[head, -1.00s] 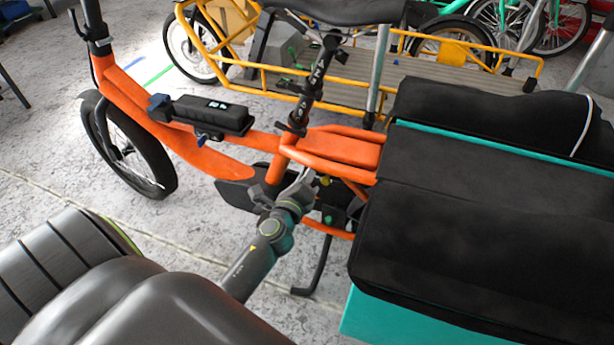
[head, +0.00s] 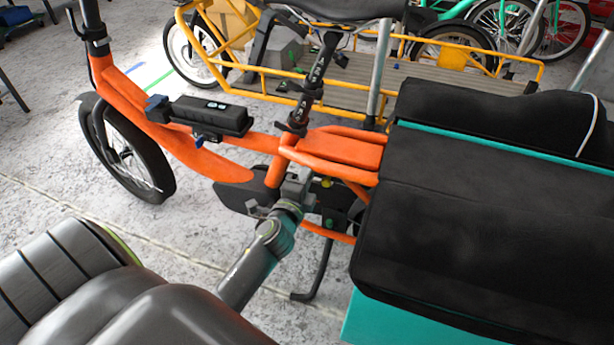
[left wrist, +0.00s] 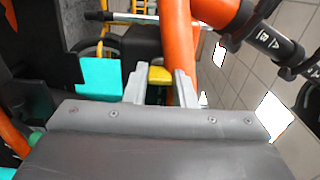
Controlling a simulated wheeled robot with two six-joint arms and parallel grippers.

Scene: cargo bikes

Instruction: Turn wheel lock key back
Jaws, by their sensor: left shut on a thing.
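An orange cargo bike (head: 185,145) stands before me with its rear wheel lock area low under the seat tube. My left gripper (head: 300,172) reaches in there, beside the frame. A small yellow piece (head: 327,183), which I take for the wheel lock key, shows just right of the gripper. In the left wrist view the two grey fingertips (left wrist: 161,82) stand on either side of the yellow piece (left wrist: 160,75), shut on it. The lock body is mostly hidden behind the gripper and frame. My right gripper is not in view.
A black-covered cargo box with teal sides (head: 450,220) fills the right, close to my left arm. The kickstand (head: 322,270) reaches the floor below the gripper. A yellow cargo bike (head: 440,85) stands behind.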

